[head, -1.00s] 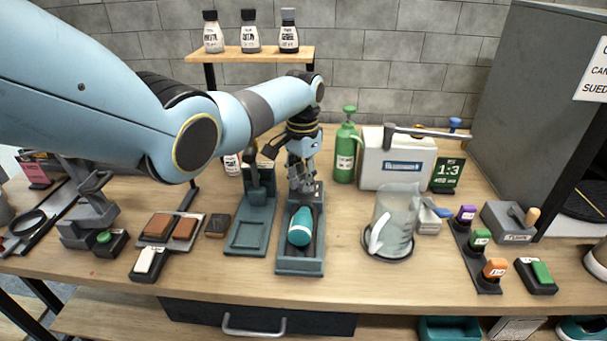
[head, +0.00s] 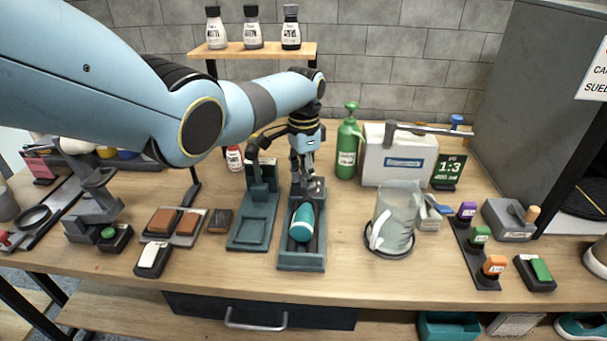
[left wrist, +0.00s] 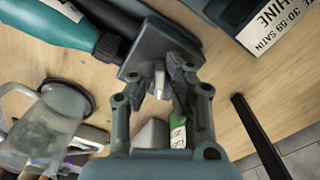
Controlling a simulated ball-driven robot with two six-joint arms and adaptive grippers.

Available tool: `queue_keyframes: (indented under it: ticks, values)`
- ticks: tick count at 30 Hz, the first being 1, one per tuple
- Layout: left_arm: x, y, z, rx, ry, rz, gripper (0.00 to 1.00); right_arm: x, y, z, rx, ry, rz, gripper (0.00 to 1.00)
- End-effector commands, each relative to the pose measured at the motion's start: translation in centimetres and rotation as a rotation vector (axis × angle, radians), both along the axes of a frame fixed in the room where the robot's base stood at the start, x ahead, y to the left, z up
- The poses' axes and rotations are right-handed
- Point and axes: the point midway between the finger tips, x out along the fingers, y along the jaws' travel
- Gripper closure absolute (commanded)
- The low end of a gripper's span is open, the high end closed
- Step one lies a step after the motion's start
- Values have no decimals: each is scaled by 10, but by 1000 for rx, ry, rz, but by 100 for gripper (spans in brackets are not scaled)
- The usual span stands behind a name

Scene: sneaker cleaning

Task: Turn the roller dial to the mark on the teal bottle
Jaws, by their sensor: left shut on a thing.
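The teal bottle (head: 302,222) lies in a dark teal cradle (head: 301,264) at the middle of the table, its pale band facing the front. It also shows at the upper left of the left wrist view (left wrist: 48,28). My left gripper (head: 308,172) points down at the back end of the cradle, behind the bottle. In the left wrist view its fingers (left wrist: 172,82) are closed around a small pale grey piece (left wrist: 159,78) at the cradle's end, which looks like the roller dial. The mark cannot be made out. My right gripper is not in view.
A similar teal stand (head: 248,236) is close on the left. A clear jug (head: 393,225) stands to the right, with a green spray bottle (head: 347,148) and a white box (head: 399,163) behind. Brown blocks (head: 172,222) lie left. Bare table lies between cradle and jug.

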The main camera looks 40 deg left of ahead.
Motion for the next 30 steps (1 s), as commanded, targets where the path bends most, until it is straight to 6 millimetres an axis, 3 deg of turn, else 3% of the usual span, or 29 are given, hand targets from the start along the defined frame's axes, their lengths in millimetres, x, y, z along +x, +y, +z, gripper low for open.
queue_keyframes:
  ticks: [3,4,9,20,25,30]
  values:
    - [1,-1,1,-1,-4,0,100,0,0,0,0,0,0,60]
    - [1,-1,1,-1,-4,0,86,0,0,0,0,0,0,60]
    - [1,-1,1,-1,-3,1,65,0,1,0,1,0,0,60]
    - [1,0,6,0,-4,1,65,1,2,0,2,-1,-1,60]
    - [1,0,31,1,-6,1,65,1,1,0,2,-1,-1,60]
    - [2,0,73,0,-7,0,65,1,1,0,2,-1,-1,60]
